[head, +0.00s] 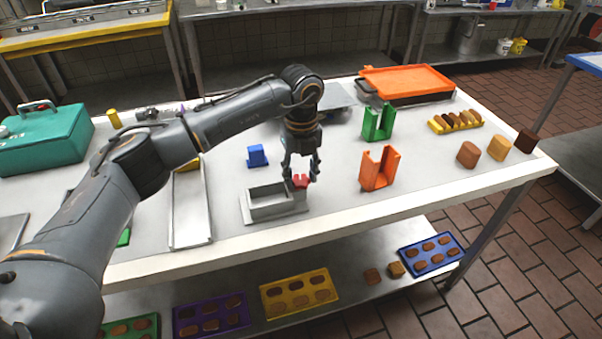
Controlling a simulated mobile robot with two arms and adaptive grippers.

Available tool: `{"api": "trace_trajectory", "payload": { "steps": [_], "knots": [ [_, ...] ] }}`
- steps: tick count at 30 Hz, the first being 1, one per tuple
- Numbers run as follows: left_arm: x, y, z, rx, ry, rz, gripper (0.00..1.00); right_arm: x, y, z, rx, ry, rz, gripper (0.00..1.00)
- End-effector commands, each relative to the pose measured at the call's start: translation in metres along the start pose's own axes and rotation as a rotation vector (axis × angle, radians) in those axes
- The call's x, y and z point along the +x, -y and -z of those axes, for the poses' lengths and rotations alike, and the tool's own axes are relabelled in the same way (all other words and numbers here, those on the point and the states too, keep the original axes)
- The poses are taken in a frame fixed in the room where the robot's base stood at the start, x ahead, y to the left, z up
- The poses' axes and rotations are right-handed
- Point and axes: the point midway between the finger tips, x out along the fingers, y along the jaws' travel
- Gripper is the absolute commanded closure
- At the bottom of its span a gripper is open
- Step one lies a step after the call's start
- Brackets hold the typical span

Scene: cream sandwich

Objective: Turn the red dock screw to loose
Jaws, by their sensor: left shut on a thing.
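The red dock screw (300,181) is a small red knob at the right end of a grey metal dock (249,212) on the white table. The dock is a low frame with an open rectangular bay. My left gripper (301,176) points straight down over the screw, with its fingers on either side of the red knob and shut on it. The fingers hide part of the knob, and I cannot tell its turn angle. My right gripper is not in view.
A blue block (257,156) stands behind the dock. An orange holder (379,169) and a green holder (378,123) stand to the right. A long metal tray (191,222) lies left. Bare tabletop (440,175) stretches along the right front.

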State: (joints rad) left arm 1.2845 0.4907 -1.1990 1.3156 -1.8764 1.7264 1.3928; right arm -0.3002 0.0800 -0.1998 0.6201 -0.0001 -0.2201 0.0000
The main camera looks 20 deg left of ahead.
Motion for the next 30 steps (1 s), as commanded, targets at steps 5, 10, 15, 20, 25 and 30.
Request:
{"api": "trace_trajectory", "payload": {
  "steps": [5,10,15,20,25,30],
  "knots": [
    [-0.002,0.0,-0.001,0.0,0.003,0.003,0.88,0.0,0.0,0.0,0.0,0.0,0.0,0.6],
    [-0.002,0.0,-0.001,0.0,0.003,0.003,0.34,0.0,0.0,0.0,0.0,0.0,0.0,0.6],
    [-0.001,0.0,-0.001,0.001,0.002,0.002,0.33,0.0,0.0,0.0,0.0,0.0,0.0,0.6],
    [-0.002,0.0,-0.001,0.001,0.001,0.001,0.33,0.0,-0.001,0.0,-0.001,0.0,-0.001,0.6],
    [-0.019,0.001,-0.001,0.002,0.003,0.003,0.33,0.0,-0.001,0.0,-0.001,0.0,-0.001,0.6],
    [-0.055,0.001,-0.001,0.002,0.005,0.004,0.33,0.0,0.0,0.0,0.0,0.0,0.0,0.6]
  ]
}}
